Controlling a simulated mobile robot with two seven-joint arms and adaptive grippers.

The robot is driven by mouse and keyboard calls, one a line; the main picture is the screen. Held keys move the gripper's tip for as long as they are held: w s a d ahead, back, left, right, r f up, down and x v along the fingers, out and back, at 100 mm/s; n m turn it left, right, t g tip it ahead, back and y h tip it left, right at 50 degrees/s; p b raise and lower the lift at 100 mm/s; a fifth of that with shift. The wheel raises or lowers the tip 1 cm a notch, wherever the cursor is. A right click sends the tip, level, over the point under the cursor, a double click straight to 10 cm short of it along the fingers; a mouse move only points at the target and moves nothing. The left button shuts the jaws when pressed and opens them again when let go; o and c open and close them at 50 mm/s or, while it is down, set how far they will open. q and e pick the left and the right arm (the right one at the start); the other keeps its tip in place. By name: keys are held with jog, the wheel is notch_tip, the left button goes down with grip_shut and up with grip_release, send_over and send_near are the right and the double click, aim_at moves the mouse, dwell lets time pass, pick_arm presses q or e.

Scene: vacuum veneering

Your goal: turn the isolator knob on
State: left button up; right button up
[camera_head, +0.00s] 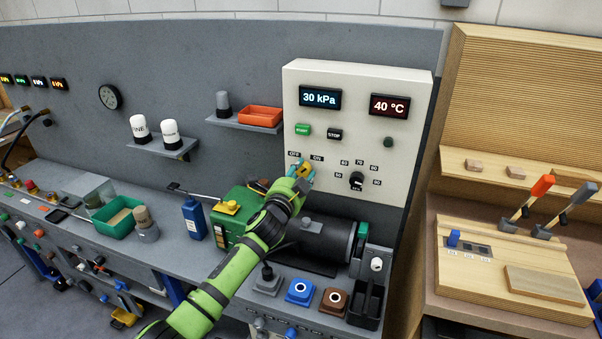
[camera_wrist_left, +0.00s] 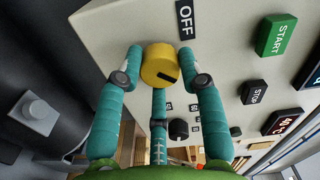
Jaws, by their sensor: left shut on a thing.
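The isolator knob, a yellow round knob with a black mark, is on the pale control panel (camera_head: 365,125), below the OFF label (camera_wrist_left: 186,20) and ON label (camera_head: 317,158). In the left wrist view the knob (camera_wrist_left: 157,62) sits between the teal fingers of my left gripper (camera_wrist_left: 160,75), which is shut on it with a fingertip on each side. In the head view the left gripper (camera_head: 301,173) is at the panel's lower left, covering part of the knob. The mark is off-centre on the knob; I cannot tell which label it points to. My right gripper is not in view.
Green START (camera_head: 303,130) and black STOP (camera_head: 335,134) buttons sit just above. A black dial (camera_head: 356,181) is to the right.

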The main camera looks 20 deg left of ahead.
pick_arm(q)
jog(key=shift+a+m, duration=0.15)
jog(key=shift+m, duration=0.35)
jog(key=o, duration=1.1)
jog(key=shift+o, duration=0.2)
jog(key=s, duration=1.2)
jog(key=shift+a, duration=0.2)
